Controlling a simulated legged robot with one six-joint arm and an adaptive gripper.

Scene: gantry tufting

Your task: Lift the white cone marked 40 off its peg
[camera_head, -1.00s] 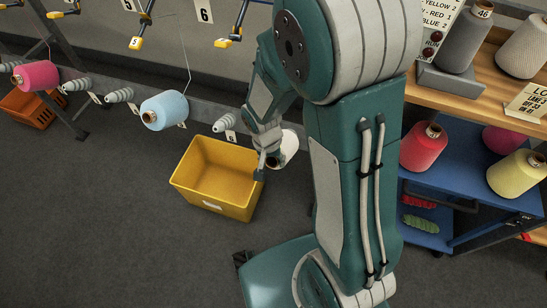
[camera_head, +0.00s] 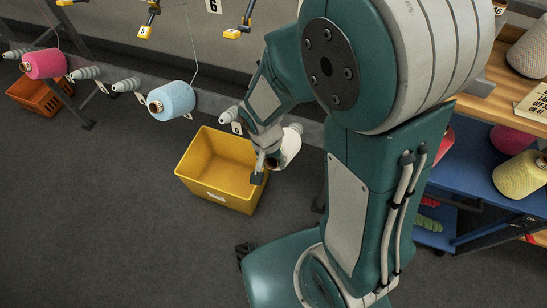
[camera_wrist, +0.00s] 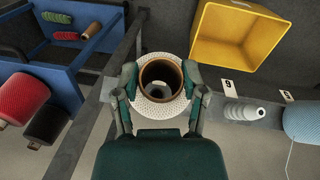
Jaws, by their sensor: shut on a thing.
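The white cone (camera_head: 290,146) sits low at the rail, partly hidden behind my gripper in the head view. The wrist view shows it end-on, with a white dotted body (camera_wrist: 160,112) around a brown tube (camera_wrist: 146,76). My gripper (camera_wrist: 161,82) has one finger on each side of the cone and is shut on it at the tube end. In the head view my gripper (camera_head: 259,172) is beside the yellow bin. A greyish form shows inside the tube, but I cannot tell whether the cone is still fully on its peg. The marking 40 is not readable.
An empty yellow bin (camera_head: 207,190) stands on the floor left of the cone. A bare grey peg (camera_head: 229,115), a light blue cone (camera_head: 172,100) and a pink cone (camera_head: 44,64) line the rail. A blue cart (camera_head: 470,200) with cones stands at right. Floor at front left is clear.

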